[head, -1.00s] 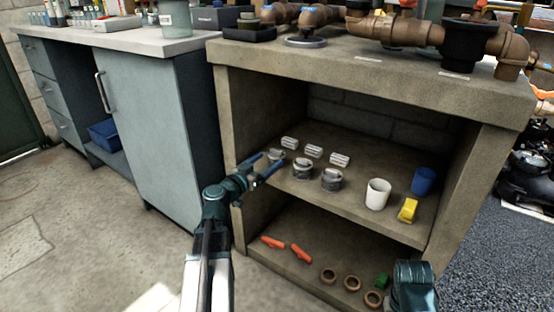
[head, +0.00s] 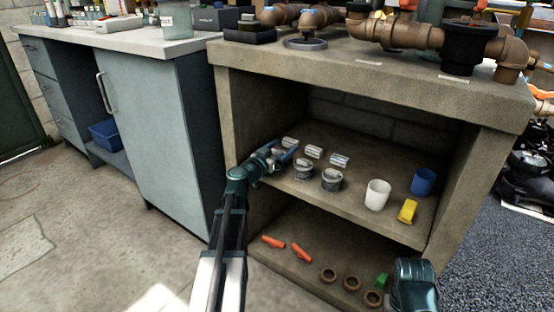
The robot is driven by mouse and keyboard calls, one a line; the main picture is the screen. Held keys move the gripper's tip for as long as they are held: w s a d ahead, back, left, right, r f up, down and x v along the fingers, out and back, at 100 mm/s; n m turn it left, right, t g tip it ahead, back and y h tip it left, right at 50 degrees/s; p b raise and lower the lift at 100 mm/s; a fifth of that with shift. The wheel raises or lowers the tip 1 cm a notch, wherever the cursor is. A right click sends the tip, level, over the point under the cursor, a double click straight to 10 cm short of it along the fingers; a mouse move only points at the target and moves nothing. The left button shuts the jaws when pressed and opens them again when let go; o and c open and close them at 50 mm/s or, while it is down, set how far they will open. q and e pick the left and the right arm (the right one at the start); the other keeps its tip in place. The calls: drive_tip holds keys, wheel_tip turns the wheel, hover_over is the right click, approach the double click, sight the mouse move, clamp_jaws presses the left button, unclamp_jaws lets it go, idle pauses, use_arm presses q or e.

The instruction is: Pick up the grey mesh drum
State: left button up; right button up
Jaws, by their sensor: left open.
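Small grey cylinders stand in a row on the middle shelf; I cannot make out mesh on them. The leftmost grey drum (head: 275,157) is largely hidden by my left gripper (head: 284,149). That gripper is open, with its blue fingers reaching over the shelf's left front edge, one on each side of this drum. I cannot tell whether they touch it. Two similar grey drums, the middle one (head: 303,169) and the right one (head: 331,180), stand to its right. My right gripper is not in view; only part of that arm shows at the lower right.
Silvery ribbed blocks (head: 314,152) lie behind the drums. A white cup (head: 377,195), blue cup (head: 423,181) and yellow piece (head: 407,211) stand to the right. The shelf's left wall (head: 228,135) is close to my left arm. Orange pieces (head: 301,252) and brown rings (head: 328,275) lie below.

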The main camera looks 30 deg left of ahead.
use_arm(q)
clamp_jaws()
idle(0.4)
drive_tip(key=shift+r, duration=0.1)
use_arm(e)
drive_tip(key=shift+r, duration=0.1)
